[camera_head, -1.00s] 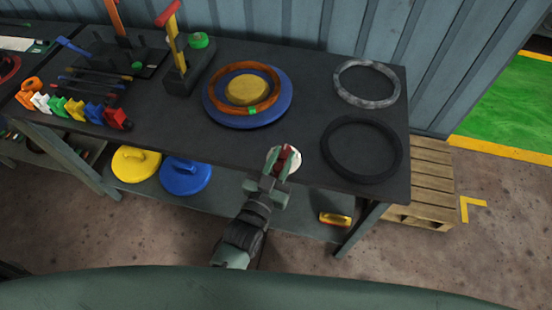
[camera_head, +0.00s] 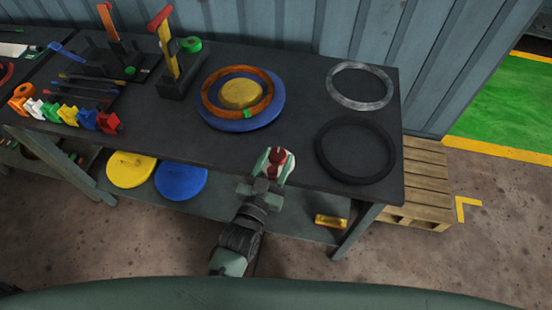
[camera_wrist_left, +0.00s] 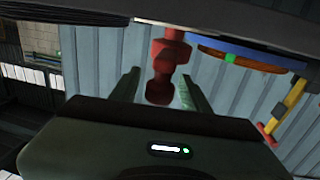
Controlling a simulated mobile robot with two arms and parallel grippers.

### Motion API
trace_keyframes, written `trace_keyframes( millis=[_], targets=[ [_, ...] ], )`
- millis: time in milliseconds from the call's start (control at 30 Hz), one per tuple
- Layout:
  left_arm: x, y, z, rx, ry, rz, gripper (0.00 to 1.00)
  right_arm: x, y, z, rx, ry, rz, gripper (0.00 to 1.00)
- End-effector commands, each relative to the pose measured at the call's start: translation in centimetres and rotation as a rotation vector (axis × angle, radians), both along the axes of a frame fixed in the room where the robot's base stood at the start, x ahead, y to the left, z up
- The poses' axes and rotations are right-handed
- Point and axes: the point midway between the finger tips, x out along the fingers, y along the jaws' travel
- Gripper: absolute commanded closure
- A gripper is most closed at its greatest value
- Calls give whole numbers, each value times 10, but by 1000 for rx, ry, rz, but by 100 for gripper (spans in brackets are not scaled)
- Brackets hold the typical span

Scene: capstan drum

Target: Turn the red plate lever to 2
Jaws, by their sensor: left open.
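The red lever (camera_head: 277,158) sits at the front edge of the dark table, with part of a white round plate (camera_head: 291,162) showing behind it. No number on the plate can be read. My left gripper (camera_head: 275,166) is open at the lever, one finger on each side of it. In the left wrist view the red lever (camera_wrist_left: 160,72) stands between the two spread fingers, with visible gaps on both sides. My right gripper is not in view.
On the table (camera_head: 300,125) are a blue disc (camera_head: 274,112) with an orange ring (camera_head: 211,91), a black ring (camera_head: 322,158) and a grey ring (camera_head: 334,88). Upright levers (camera_head: 166,47) stand behind left. Yellow (camera_head: 131,170) and blue (camera_head: 181,182) lids lie on the lower shelf.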

Motion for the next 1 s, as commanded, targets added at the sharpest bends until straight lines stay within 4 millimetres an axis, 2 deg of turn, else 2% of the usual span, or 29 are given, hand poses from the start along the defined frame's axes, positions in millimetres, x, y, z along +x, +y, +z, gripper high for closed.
trace_keyframes(
  millis=[500, 633, 1000],
  targets=[
    [-68, 22, -2, 0, 1, 0, 53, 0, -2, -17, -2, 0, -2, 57],
    [-73, 23, -1, -1, 0, 0, 53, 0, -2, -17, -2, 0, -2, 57],
    [-73, 24, 0, 0, 0, 0, 53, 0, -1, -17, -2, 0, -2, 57]
  ],
)
